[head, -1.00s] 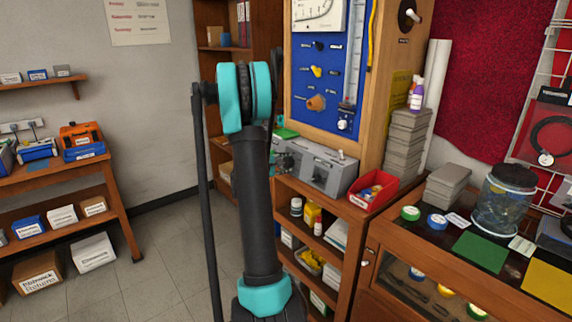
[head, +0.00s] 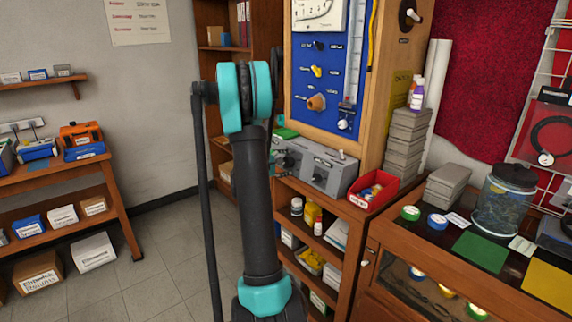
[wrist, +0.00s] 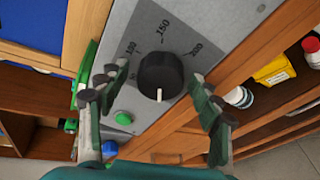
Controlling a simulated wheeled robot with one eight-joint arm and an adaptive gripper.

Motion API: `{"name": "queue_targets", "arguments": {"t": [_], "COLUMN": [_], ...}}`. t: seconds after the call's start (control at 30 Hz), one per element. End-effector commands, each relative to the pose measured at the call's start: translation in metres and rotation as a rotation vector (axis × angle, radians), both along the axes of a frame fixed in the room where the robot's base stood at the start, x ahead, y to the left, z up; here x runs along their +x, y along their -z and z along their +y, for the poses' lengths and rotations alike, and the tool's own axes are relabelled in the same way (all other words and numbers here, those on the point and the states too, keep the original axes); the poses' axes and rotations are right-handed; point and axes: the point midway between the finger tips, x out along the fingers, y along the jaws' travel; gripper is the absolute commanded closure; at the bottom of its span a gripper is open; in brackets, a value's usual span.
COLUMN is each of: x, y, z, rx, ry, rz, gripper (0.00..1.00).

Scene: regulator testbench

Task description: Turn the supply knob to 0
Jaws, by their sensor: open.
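The supply knob (wrist: 160,75) is a round black dial on a grey sloped panel (wrist: 125,100), in the middle of the wrist view. A white pointer line on it faces the bottom of the picture. Printed marks 100, 150 and 200 show around its upper side; any 0 mark is not visible. My gripper (wrist: 159,80) is open, with one finger on each side of the knob and visible gaps between. In the head view the grey unit (head: 322,168) stands on a wooden shelf, and my arm hides part of the area at its left.
A green button (wrist: 123,117) and a small grey screw head sit on the panel near the left finger. In the head view a red bin (head: 374,190) stands right of the unit, and a blue board (head: 325,75) with knobs rises behind it.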

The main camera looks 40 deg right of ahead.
Motion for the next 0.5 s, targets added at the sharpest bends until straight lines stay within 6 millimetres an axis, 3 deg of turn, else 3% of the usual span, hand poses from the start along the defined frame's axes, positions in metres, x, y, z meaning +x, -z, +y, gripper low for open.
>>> {"name": "queue_targets", "arguments": {"t": [0.27, 0.5], "x": [-0.002, -0.014], "y": [-0.003, -0.014], "z": [0.009, 0.05], "rx": [-0.001, -0.001], "ry": [-0.001, -0.004], "rz": [0.0, 0.001], "gripper": [0.35, 0.35]}}
